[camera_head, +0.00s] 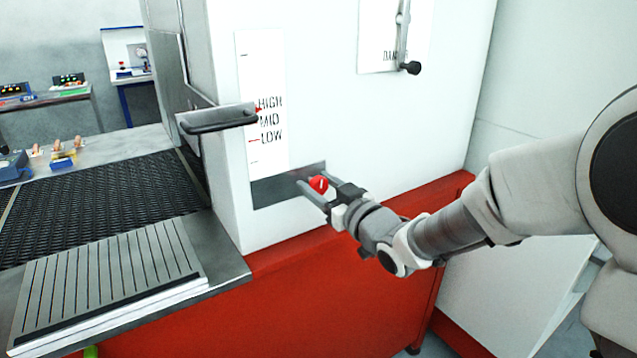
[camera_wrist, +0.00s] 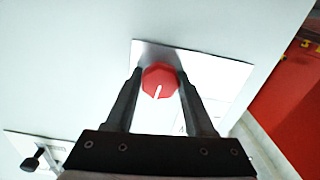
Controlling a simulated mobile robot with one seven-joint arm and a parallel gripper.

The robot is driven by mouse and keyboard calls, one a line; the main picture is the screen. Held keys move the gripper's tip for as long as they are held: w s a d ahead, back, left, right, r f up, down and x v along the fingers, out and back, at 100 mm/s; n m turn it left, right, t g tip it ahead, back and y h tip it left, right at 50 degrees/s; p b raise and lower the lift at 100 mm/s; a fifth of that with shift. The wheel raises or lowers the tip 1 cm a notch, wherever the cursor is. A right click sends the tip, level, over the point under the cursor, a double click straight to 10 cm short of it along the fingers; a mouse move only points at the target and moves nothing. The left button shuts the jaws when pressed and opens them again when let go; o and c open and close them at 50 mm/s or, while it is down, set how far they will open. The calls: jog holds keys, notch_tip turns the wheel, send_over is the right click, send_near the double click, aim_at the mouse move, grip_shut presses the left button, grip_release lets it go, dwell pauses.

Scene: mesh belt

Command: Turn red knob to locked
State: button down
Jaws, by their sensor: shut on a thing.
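The red knob (camera_head: 318,184) sits on a grey metal plate (camera_head: 270,191) low on the front of the white machine. In the wrist view the knob (camera_wrist: 160,79) is a red faceted disc with a white pointer line slanting toward the lower part of the picture. My gripper (camera_head: 316,187) reaches it from the right, with one finger on each side of the knob. In the wrist view my gripper (camera_wrist: 160,80) has its fingertips at the knob's left and right edges, shut on it. The plate's markings near the knob are partly hidden by my fingers and not readable.
A black lever handle (camera_head: 218,118) sticks out beside the HIGH, MID, LOW label (camera_head: 268,148). A damper lever (camera_head: 408,66) hangs at the upper right. A black mesh belt (camera_head: 95,205) lies at left, and a red base panel (camera_head: 300,305) runs below.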

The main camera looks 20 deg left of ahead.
jog(key=m+p, duration=0.2)
jog(key=m, duration=0.2)
jog(key=shift+d+r, duration=0.1)
jog(key=m+p, duration=0.2)
jog(key=m, duration=0.3)
jog(key=shift+w, duration=0.1)
jog(key=m+p, duration=0.3)
jog(key=m, duration=0.1)
jog(key=shift+d, duration=0.1)
jog(key=shift+f+m+p, duration=0.25)
jog(key=shift+m+p, duration=0.65)
jog(key=shift+m, duration=0.8)
jog(key=shift+c, duration=1.3)
grip_release()
